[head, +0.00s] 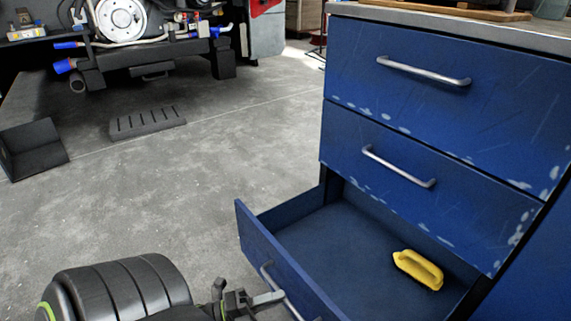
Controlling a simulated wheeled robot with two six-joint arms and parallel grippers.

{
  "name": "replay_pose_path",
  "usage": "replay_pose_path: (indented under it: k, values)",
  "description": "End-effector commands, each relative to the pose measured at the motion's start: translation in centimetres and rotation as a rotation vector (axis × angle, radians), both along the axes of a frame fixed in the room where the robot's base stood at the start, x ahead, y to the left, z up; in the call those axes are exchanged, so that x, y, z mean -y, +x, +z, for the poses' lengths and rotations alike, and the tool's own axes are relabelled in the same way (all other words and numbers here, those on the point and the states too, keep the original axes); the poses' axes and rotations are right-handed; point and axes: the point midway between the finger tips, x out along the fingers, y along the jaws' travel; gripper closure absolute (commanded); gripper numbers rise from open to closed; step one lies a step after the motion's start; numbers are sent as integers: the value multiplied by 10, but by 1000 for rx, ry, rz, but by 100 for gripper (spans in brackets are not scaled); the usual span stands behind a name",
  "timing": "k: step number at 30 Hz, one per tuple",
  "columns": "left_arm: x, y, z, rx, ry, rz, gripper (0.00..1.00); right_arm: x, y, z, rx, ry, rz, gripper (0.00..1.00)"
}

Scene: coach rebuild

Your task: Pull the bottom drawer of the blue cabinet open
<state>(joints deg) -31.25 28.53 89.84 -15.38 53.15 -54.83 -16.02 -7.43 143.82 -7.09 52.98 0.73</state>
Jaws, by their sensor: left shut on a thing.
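The blue cabinet (420,120) stands at the right with three drawers showing. Its bottom drawer (330,238) is pulled well out, with the inside in view. My left gripper (268,298) is at the lower middle, shut on the metal handle (289,301) on the front of the bottom drawer. The upper two drawers are closed. The lower part of the drawer front is cut off by the picture edge. My right gripper is not in view.
Grey concrete floor (200,205) lies clear to the left of the drawer. A dark slotted block (147,122) and a black wedge-shaped box (32,148) lie on it. A machine with a round metal disc (121,20) stands at the back left. A wooden board (470,10) rests on the cabinet top.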

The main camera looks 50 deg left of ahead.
Motion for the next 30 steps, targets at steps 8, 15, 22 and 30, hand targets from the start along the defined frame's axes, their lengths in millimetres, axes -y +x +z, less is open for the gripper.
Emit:
replay_pose_path:
  k: [8,15,22,30]
  values:
    - [0,-8,-1,-1,0,0,100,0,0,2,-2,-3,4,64]
    - [0,-8,-1,-1,0,0,100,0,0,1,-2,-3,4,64]
    - [-1,-8,-1,-1,0,0,67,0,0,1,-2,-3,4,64]
    - [-1,-8,0,0,0,0,67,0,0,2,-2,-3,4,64]
